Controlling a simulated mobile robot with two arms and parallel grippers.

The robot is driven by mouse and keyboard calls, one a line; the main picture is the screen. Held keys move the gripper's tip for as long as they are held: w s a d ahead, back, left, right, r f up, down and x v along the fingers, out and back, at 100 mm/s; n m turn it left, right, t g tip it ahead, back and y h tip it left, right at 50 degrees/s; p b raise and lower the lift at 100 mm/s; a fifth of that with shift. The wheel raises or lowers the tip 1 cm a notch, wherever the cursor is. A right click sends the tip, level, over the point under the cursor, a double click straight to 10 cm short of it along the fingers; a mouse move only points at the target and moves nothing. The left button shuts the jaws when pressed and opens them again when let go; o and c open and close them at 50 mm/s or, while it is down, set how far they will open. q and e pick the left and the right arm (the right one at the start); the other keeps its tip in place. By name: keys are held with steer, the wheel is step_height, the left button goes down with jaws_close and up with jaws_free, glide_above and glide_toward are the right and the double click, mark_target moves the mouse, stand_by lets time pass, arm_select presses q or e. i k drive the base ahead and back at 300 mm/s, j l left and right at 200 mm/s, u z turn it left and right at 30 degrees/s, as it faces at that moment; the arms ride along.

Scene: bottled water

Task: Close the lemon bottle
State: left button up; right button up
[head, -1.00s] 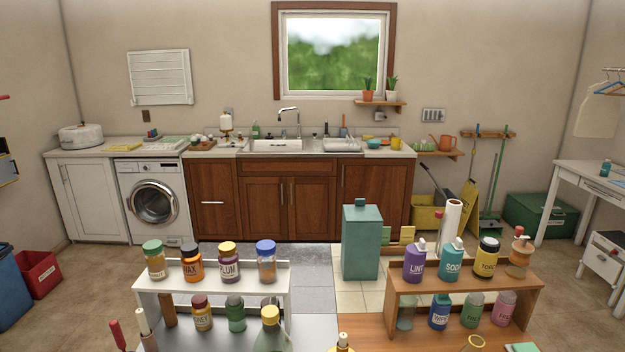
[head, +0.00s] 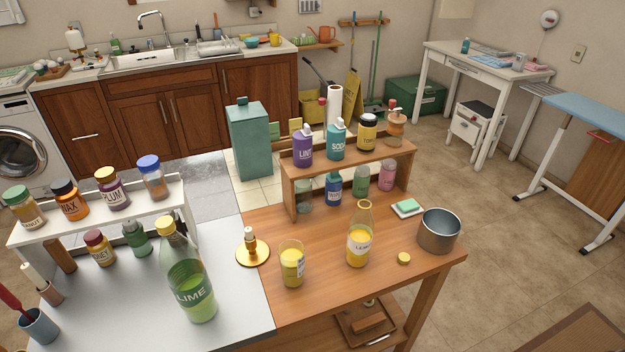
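The lemon bottle (head: 359,246) is clear glass with yellow liquid and a partly readable pale label. It stands upright on the wooden part of the table, and no cap shows on its mouth. A small round yellow cap (head: 403,258) lies on the table to the right of the bottle, apart from it. Neither of my grippers is in view.
A metal pot (head: 438,231) and a green sponge on a dish (head: 407,207) are right of the bottle. A glass of yellow liquid (head: 292,264), a brass stand (head: 252,252) and a capped lime bottle (head: 188,280) are left. A wooden rack (head: 291,193) stands behind.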

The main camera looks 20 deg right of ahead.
mark_target(361, 225)
steer(key=z, duration=1.35)
steer(key=i+j, duration=0.1)
steer(key=j, duration=0.15)
steer(key=i+j+u, duration=0.1)
steer(key=j, duration=0.2)
